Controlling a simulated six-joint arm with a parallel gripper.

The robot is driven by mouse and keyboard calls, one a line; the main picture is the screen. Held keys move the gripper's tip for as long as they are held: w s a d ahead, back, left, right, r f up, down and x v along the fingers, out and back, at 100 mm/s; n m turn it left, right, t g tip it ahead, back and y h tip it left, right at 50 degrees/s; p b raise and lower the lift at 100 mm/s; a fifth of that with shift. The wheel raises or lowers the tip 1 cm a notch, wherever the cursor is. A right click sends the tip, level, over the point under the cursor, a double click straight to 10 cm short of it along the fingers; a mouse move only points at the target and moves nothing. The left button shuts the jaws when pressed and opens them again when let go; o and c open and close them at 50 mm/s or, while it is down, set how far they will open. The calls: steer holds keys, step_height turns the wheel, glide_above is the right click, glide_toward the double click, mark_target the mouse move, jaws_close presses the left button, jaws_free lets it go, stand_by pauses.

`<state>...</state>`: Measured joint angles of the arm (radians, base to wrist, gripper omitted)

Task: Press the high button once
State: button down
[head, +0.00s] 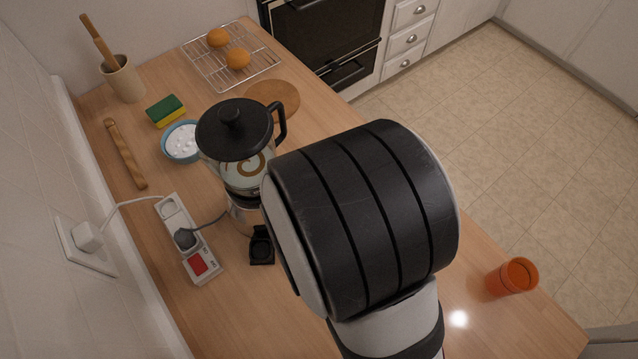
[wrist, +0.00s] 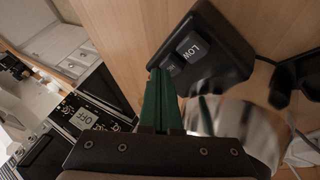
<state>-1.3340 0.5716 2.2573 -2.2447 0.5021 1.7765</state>
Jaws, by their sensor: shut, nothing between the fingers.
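In the wrist view a black control block (wrist: 225,45) has a grey button marked LOW (wrist: 193,47). A second dark button (wrist: 171,63) sits beside it, partly behind my fingertips; its label cannot be read. My gripper (wrist: 159,74) is shut and empty, its green fingers together, with the tips right at this second button; whether they touch it I cannot tell. In the head view the block (head: 261,246) sits at the foot of the glass pitcher appliance (head: 240,165), and my arm hides my gripper.
The appliance's shiny metal base (wrist: 245,130) is close beside my fingers. A power strip (head: 188,235) with a red switch and cables lies to the left. An orange cup (head: 511,277) stands at the right edge of the wooden counter (head: 490,325). A blue bowl (head: 181,141) is behind.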

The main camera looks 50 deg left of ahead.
steer(key=shift+r, duration=0.65)
steer(key=shift+r, duration=0.1)
steer(key=shift+r, duration=2.4)
